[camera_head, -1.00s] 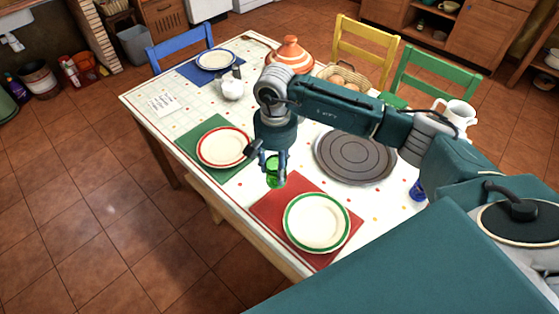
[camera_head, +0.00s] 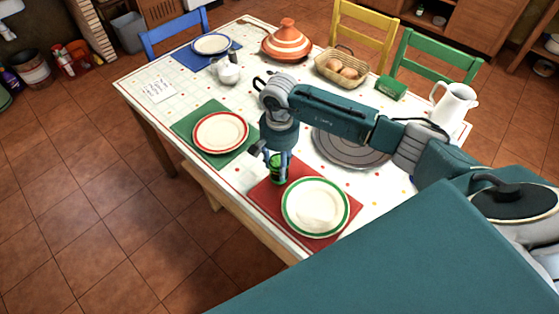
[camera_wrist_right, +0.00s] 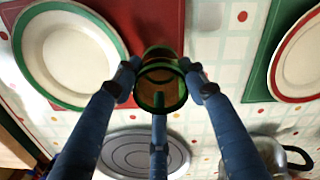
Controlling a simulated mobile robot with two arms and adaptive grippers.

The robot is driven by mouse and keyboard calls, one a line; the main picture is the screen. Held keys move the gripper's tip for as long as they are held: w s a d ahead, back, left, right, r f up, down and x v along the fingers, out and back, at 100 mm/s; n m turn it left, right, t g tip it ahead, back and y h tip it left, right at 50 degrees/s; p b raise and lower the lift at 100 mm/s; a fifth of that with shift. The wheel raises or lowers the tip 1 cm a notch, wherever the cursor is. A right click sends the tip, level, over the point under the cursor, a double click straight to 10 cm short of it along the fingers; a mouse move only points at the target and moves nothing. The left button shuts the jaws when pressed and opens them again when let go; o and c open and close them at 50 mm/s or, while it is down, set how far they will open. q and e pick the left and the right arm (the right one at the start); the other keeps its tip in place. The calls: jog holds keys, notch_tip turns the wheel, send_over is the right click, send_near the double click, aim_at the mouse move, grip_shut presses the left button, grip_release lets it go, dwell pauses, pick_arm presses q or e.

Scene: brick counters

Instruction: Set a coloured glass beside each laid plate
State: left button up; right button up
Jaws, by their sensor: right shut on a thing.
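My right gripper (camera_head: 276,160) is shut on a green glass (camera_head: 277,172), which is upright at the upper left corner of the red mat (camera_head: 260,199). The glass also shows between the fingers in the right wrist view (camera_wrist_right: 160,86); whether its base touches the table I cannot tell. A green-rimmed plate (camera_head: 316,207) lies on the red mat. A red-rimmed plate (camera_head: 220,132) lies on a green mat (camera_head: 186,127), and a blue-rimmed plate (camera_head: 211,44) on a blue mat (camera_head: 184,57). My left gripper is out of view.
A grey round trivet (camera_head: 345,152) is partly behind my right arm. A card (camera_head: 158,89) lies near the left edge.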

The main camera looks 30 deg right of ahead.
jog(key=shift+f+b, duration=0.7)
jog(key=shift+f, duration=0.2)
jog(key=o, duration=1.4)
jog(key=shift+o, duration=0.2)
jog(key=shift+r, duration=0.1)
